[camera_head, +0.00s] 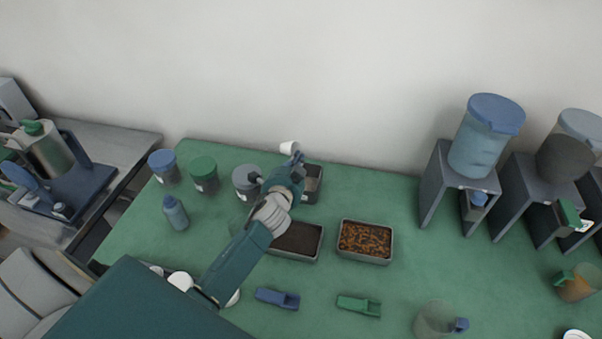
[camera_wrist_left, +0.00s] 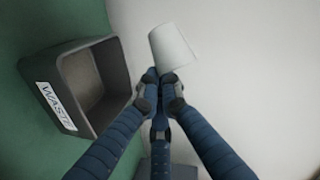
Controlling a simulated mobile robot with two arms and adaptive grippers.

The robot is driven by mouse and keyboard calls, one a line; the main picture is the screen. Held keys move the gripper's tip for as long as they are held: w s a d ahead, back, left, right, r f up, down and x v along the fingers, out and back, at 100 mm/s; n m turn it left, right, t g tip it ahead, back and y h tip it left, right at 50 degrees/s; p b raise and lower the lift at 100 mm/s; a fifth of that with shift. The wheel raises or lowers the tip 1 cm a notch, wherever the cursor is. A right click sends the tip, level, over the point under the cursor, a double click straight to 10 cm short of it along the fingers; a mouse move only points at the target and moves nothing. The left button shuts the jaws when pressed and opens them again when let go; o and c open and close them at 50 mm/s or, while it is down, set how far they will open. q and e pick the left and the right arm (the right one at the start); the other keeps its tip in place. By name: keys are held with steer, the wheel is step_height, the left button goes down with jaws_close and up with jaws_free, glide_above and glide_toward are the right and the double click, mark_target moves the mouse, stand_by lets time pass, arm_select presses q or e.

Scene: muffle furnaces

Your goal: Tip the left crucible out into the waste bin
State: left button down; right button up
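My left gripper (camera_head: 293,157) is shut on a small white crucible (camera_head: 289,147), held up near the wall at the back of the green table. In the left wrist view the fingertips (camera_wrist_left: 161,76) pinch the lower end of the crucible (camera_wrist_left: 173,47). I cannot see inside it. The grey waste bin (camera_head: 313,184) stands just below and right of the gripper, partly behind my arm. In the left wrist view the open bin (camera_wrist_left: 63,72), labelled WASTE, lies left of the crucible and apart from it. My right gripper is not in view.
A dark-filled tray (camera_head: 320,246) and a tray of orange-brown bits (camera_head: 365,222) lie in front of the bin. Lidded jars (camera_head: 204,172) and a blue bottle (camera_head: 175,213) stand left. A blue scoop (camera_head: 277,298) and green scoop (camera_head: 358,305) lie nearer. Dispensers (camera_head: 457,185) stand right.

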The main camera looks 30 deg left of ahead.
arm_select(q)
steer(key=n+h+p, duration=0.1)
steer(key=p, duration=0.2)
steer(key=n+p, duration=0.2)
steer(key=p, duration=0.1)
steer(key=shift+a+r+g+h, duration=0.1)
steer(key=shift+r+g+h, duration=0.05)
steer(key=shift+g+h, duration=0.25)
steer(key=n+h+p, duration=0.1)
steer(key=p, duration=0.1)
steer(key=n+h+p, duration=0.1)
steer(key=p, duration=0.1)
steer(key=shift+a+r+n+g+p, duration=0.15)
steer(key=shift+n+g+p, duration=0.15)
